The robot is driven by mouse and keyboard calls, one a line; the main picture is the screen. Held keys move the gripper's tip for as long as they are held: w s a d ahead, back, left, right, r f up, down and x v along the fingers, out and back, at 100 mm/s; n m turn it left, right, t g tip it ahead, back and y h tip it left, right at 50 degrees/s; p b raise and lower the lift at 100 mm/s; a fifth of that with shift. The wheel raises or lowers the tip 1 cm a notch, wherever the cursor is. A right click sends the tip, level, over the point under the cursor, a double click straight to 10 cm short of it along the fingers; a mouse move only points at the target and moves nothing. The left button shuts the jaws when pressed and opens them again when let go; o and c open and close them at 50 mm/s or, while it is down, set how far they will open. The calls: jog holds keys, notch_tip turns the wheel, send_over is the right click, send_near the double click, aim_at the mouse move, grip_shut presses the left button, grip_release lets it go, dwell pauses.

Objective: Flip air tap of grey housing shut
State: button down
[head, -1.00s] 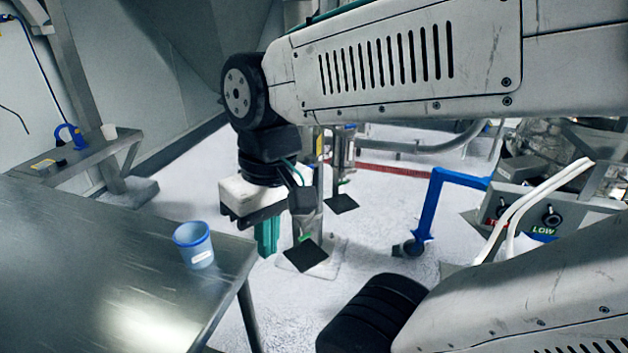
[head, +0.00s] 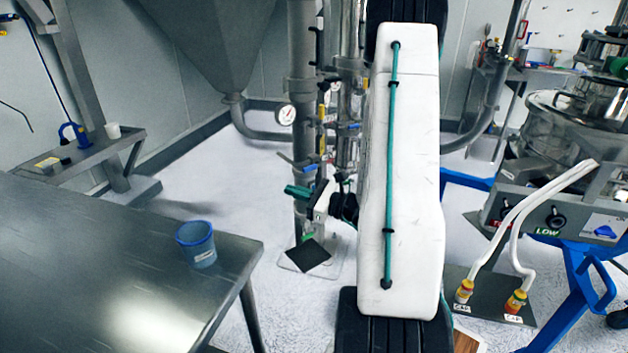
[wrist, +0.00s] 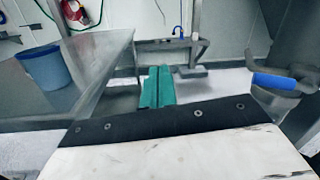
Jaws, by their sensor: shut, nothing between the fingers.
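A grey upright pipe-like housing (head: 301,70) stands on the floor left of my arm in the head view. A lever with a blue grip (head: 287,160) sticks out to its left, low down; I take it as the air tap. In the wrist view a blue-gripped lever (wrist: 274,81) on a grey fitting lies close at the right, roughly level. I cannot tell for certain that both are the same lever. My gripper (head: 297,191) has teal fingers, shut and empty, pointing left just below the lever. The fingers (wrist: 158,87) show left of the lever, apart from it.
More blue handles (head: 347,126) and a round gauge (head: 286,115) sit around the pipes. A steel table (head: 110,270) with a blue cup (head: 197,243) is at the left. A control box (head: 550,215) with white hoses stands right. Floor between table and pipes is clear.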

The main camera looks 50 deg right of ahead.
aim_at(310, 169)
jog(key=s+d+f+m+h, duration=0.6)
jog(key=d+f+m+h, duration=0.2)
jog(key=d, duration=0.3)
jog(key=shift+f+h, duration=0.45)
jog(key=shift+h, duration=0.35)
jog(key=w+d+r, duration=0.2)
jog(key=w+r, duration=0.2)
jog(key=w, duration=0.6)
jog(key=shift+w+d+r, duration=0.2)
jog(key=shift+r, duration=0.05)
